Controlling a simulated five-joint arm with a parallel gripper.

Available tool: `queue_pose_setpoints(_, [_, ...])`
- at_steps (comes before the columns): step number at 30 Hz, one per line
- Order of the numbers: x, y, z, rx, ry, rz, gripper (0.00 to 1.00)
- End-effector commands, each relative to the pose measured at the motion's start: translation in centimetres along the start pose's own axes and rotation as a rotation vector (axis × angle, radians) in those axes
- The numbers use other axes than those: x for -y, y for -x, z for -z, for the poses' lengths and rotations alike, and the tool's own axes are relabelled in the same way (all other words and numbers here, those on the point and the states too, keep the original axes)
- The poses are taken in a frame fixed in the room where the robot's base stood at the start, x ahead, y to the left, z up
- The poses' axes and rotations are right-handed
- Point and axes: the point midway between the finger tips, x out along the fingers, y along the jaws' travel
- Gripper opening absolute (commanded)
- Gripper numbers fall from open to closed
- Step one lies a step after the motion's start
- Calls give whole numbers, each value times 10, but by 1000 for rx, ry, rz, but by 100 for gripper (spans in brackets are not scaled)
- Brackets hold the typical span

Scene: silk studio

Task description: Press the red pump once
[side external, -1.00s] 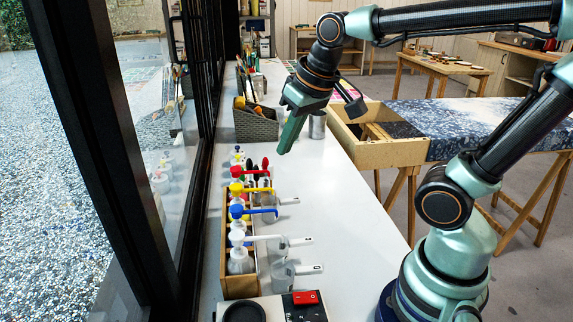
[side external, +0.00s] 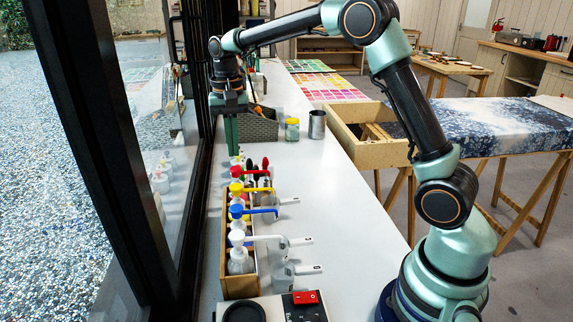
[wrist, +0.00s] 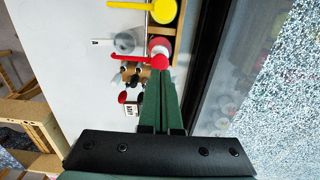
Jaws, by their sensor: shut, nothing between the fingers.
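The red pump (side external: 237,171) stands at the far end of a row of pump bottles in a wooden rack (side external: 240,286). Its red head also shows in the wrist view (wrist: 160,62), with its spout pointing left. My gripper (side external: 233,152) is shut and empty, pointing down. In the side view its tips are just above and behind the red head. In the wrist view the fingertips reach close to the red head's near edge. I cannot tell whether they touch it. The red pump's bottle is mostly hidden.
Yellow (side external: 236,188), blue (side external: 237,211) and white (side external: 237,236) pumps stand nearer in the rack. Dark and red-tipped utensils (side external: 265,165) are beside the red pump. The window frame (side external: 200,170) runs close on the left. A basket (side external: 256,128), a jar (side external: 292,129) and a metal cup (side external: 317,124) stand behind.

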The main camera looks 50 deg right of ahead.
Motion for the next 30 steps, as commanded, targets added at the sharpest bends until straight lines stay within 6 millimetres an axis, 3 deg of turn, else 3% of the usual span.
queue_pose_setpoints(30, [0,-25,0,0,1,0,0])
